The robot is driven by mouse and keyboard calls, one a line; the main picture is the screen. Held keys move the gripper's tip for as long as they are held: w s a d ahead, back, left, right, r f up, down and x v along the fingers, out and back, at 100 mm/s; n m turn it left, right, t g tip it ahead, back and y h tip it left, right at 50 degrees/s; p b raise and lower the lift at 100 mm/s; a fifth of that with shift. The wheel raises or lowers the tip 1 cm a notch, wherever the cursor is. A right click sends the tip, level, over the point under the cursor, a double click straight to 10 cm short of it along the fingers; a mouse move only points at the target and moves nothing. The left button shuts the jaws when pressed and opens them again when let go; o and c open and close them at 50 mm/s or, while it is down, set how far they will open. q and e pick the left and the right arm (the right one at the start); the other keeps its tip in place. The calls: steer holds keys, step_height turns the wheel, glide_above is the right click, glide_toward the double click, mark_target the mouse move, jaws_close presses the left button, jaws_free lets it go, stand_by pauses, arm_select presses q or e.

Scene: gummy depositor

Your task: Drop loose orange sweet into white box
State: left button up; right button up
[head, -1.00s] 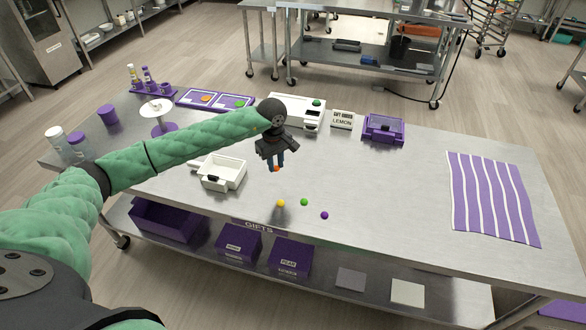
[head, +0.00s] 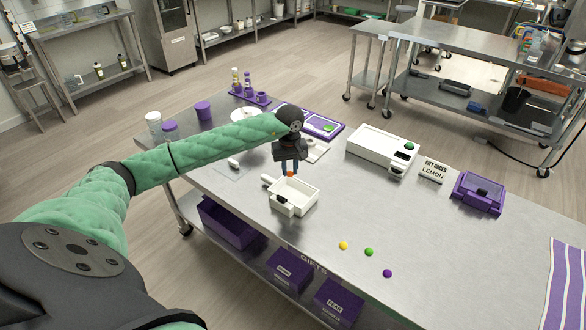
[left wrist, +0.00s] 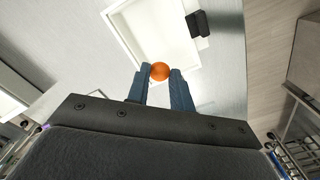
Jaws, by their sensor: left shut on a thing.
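My left gripper (head: 290,170) is shut on the orange sweet (head: 290,174), which shows between the blue fingertips in the left wrist view (left wrist: 160,71). The small open white box (head: 292,208) stands on the steel table, with a handle at its left and a dark piece on its front. The gripper hangs over its far side in the head view. In the left wrist view the white box (left wrist: 118,22) lies beyond the fingertips, and the sweet overlaps its near rim. The box's visible inside looks empty. My right gripper is out of view.
Loose yellow (head: 343,245), green (head: 369,252) and purple (head: 387,273) sweets lie right of the box. A larger white unit (head: 362,150), a sign reading LEMON (head: 433,171) and a purple device (head: 478,193) stand behind. Purple trays (head: 340,128) lie farther back.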

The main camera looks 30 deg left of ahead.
mark_target(290, 172)
arm_select(q)
step_height(290, 172, down, 4)
steer(key=shift+f, duration=0.65)
steer(key=o, duration=1)
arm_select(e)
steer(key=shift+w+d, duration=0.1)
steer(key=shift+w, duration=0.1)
arm_select(q)
steer(key=shift+r, duration=0.25)
step_height(290, 172, up, 6)
steer(key=b, duration=0.3)
steer(key=shift+f, duration=0.1)
steer(key=shift+r, duration=0.75)
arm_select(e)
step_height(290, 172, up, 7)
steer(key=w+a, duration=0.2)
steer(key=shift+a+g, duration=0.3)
